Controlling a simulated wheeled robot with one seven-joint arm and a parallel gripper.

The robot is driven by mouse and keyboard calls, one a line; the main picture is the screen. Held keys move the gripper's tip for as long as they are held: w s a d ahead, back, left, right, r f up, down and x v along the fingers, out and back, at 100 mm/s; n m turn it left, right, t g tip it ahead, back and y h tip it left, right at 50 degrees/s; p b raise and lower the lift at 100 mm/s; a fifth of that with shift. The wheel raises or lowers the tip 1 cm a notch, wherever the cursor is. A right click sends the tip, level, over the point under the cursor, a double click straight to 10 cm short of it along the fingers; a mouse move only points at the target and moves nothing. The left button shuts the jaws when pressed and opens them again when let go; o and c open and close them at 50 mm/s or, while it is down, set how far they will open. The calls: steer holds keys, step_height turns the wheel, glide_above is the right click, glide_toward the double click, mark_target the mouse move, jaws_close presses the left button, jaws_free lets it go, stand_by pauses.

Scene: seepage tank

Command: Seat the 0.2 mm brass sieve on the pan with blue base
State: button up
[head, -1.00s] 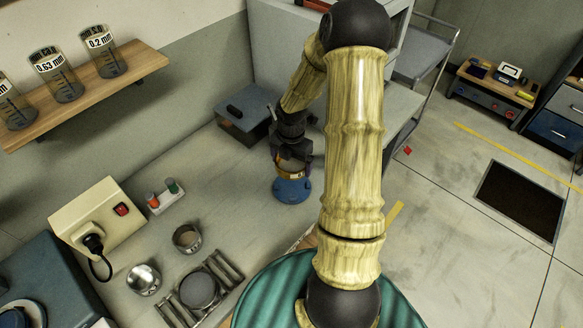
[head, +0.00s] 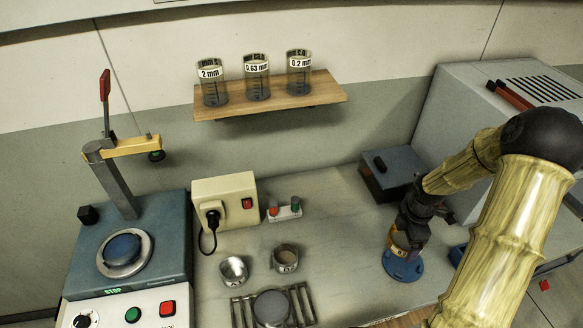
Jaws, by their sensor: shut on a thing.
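My gripper (head: 408,226) points down at the right part of the bench and is shut on the brass sieve (head: 399,244). The sieve is a small yellow-brown ring, partly hidden by the fingers. The pan with blue base (head: 403,267) stands on the bench directly below it. The sieve and the pan line up closely in this view; I cannot tell whether the sieve rests fully in the pan or is slightly above it.
A metal cup (head: 233,270) and another sieve-like cup (head: 285,258) stand left, behind a rack with a grey disc (head: 271,308). A dark box (head: 391,172) is behind my gripper. Labelled beakers stand on a wall shelf (head: 270,108). A machine (head: 130,262) is far left.

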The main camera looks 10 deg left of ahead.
steer(key=m, duration=0.1)
steer(key=a+m, duration=0.1)
steer(key=a+f+m, duration=0.1)
steer(key=m, duration=0.1)
steer(key=shift+w+a, duration=0.2)
steer(key=shift+w, duration=0.1)
steer(key=a+m, duration=0.2)
steer(key=m, duration=0.1)
steer(key=a+f+m, duration=0.1)
steer(key=a+m, duration=0.1)
steer(key=m, duration=0.2)
steer(key=w+a+f+m, duration=0.1)
steer(key=a+m, duration=0.1)
steer(key=m, duration=0.1)
steer(key=shift+f+m, duration=0.15)
steer(key=shift+m, duration=0.15)
steer(key=a+m, duration=0.1)
steer(key=m, duration=0.1)
steer(key=a+f+m, duration=0.1)
steer(key=m, duration=0.1)
steer(key=shift+a+m, duration=0.2)
steer(key=shift+m, duration=0.2)
steer(key=shift+d, duration=0.1)
